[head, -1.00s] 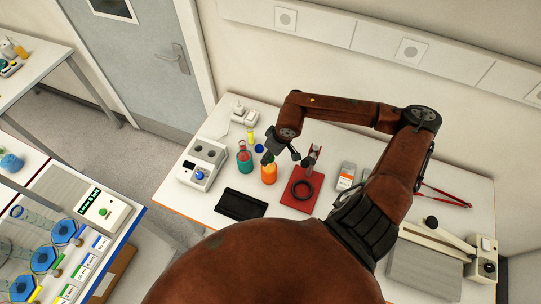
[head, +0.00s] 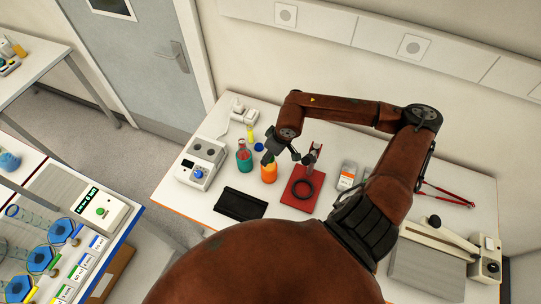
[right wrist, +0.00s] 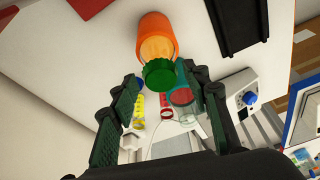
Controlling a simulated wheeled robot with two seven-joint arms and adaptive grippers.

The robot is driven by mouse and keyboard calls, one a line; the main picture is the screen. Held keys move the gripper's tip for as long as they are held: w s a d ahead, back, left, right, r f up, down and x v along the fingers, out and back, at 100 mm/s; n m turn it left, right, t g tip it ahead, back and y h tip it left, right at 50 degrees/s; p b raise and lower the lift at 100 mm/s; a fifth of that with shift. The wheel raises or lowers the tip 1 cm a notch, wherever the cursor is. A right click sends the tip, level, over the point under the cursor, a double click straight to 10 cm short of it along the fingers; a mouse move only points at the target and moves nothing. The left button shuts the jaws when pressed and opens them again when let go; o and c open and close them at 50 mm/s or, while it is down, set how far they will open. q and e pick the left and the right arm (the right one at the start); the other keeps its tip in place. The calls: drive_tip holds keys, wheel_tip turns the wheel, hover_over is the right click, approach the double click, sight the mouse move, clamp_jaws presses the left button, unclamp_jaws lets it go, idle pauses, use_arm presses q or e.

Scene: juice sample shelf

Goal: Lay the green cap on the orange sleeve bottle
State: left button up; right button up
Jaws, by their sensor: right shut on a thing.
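The orange sleeve bottle (head: 268,175) stands on the white table, below my right gripper (head: 269,155). In the right wrist view the bottle (right wrist: 158,35) shows an orange sleeve and a paler yellow-orange part towards the gripper. My right gripper (right wrist: 160,88) is shut on the green cap (right wrist: 158,74), which lies between its fingertips. The cap overlaps the mouth end of the bottle in this view; I cannot tell whether they touch. In the head view the cap is mostly hidden by the gripper. My left gripper is not in view.
A teal-sleeved bottle (head: 244,160) with a red top stands close left of the orange one. A red stand with a black ring (head: 303,189) is close on the right. A black tray (head: 240,204) lies in front, and a grey device (head: 202,163) stands further left.

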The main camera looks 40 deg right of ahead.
drive_tip(key=shift+f, duration=0.15)
drive_tip(key=o, duration=1)
wheel_tip(320, 180, up, 10)
drive_tip(key=shift+r, duration=0.1)
idle(0.4)
